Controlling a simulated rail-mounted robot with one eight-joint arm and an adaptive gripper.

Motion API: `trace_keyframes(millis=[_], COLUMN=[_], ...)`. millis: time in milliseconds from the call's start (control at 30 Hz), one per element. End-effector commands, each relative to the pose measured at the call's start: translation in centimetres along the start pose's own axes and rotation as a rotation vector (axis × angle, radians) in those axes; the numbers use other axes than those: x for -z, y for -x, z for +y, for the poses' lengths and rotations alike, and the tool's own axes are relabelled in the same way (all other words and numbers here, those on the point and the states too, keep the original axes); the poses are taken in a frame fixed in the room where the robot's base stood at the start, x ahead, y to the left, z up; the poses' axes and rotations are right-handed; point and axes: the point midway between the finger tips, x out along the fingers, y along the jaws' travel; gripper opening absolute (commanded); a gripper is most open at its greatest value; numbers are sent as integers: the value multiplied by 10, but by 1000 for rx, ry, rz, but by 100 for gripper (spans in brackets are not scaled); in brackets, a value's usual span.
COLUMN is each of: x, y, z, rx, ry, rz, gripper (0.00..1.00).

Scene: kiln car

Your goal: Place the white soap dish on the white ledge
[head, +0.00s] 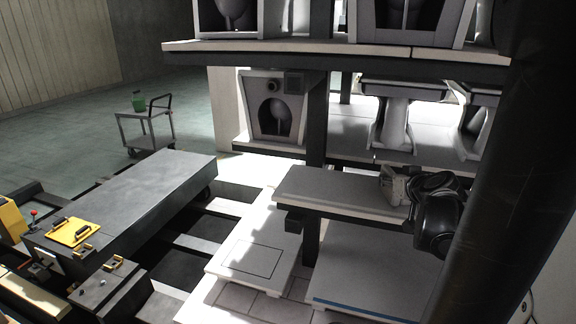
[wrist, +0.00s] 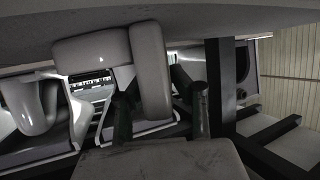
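My gripper (head: 418,186) is at the right end of a pale grey ledge (head: 325,188) in the head view, low over or beside its top. A small pale, mottled piece (head: 393,186) shows at the gripper's end. I cannot tell whether this is the white soap dish or part of the gripper, nor whether it touches the ledge. In the wrist view, pale rounded blocks (wrist: 151,72) and dark rods (wrist: 122,118) show close up. A flat grey block (wrist: 160,162) fills the bottom edge. The finger opening is not clear, and no soap dish is plainly identifiable.
An upper shelf (head: 330,58) with white ware overhangs the ledge. A dark post (head: 318,120) stands behind it, and more ware (head: 397,115) stands at the back right. A low platform (head: 255,258) lies in front. The ledge's left part is bare. A cart (head: 146,128) stands far left.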

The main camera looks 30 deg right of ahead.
Motion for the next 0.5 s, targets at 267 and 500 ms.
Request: trace_keyframes(millis=[267,500], x=[0,5], y=[0,8], z=[0,0], rx=[0,-1], ry=[0,-1], rz=[0,0], gripper=[39,39])
